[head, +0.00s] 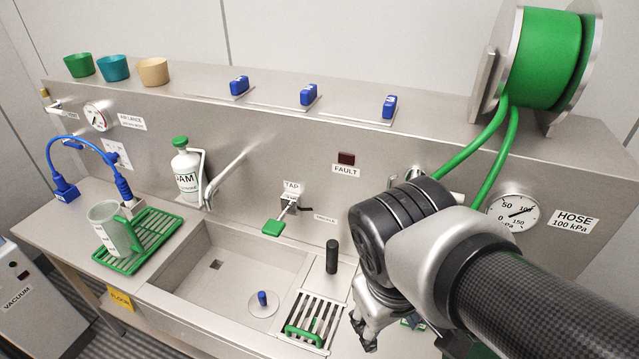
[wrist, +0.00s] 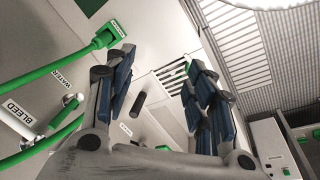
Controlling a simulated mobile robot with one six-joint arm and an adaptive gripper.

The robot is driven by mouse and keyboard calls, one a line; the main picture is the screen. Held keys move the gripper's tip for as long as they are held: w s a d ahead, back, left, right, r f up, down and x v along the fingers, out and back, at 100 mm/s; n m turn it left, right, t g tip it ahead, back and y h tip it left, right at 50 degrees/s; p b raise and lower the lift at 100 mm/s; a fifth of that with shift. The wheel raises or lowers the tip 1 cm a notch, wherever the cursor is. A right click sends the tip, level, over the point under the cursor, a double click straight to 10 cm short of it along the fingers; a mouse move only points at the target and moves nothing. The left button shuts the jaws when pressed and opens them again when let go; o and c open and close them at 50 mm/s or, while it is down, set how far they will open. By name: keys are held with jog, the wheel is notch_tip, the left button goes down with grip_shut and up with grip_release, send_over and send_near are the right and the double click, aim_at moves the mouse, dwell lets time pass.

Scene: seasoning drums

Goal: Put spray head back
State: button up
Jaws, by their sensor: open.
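My gripper (head: 364,334) is low at the right of the sink, partly behind my own arm. In the wrist view my gripper (wrist: 160,68) has its blue-padded fingers spread wide with nothing held between them. A green fitting (wrist: 108,36) with a small label sits at the end of a green hose in the wrist view, beyond the left finger. It looks like the spray head, but I cannot tell for certain.
The slotted drain (head: 340,312) has a green handle on it. The sink (head: 190,270) holds a small blue knob. The green hose reel (head: 548,60) and its hoses (head: 476,146) are above my arm. A green rack (head: 160,225) with a mug stands at left.

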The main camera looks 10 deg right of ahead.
jog(key=a+r+m+t+y, duration=0.2)
jog(key=t, duration=0.1)
jog(key=shift+s+a+r, duration=0.3)
jog(key=shift+s+r, duration=0.1)
jog(key=shift+c, duration=0.5)
dwell(0.6)
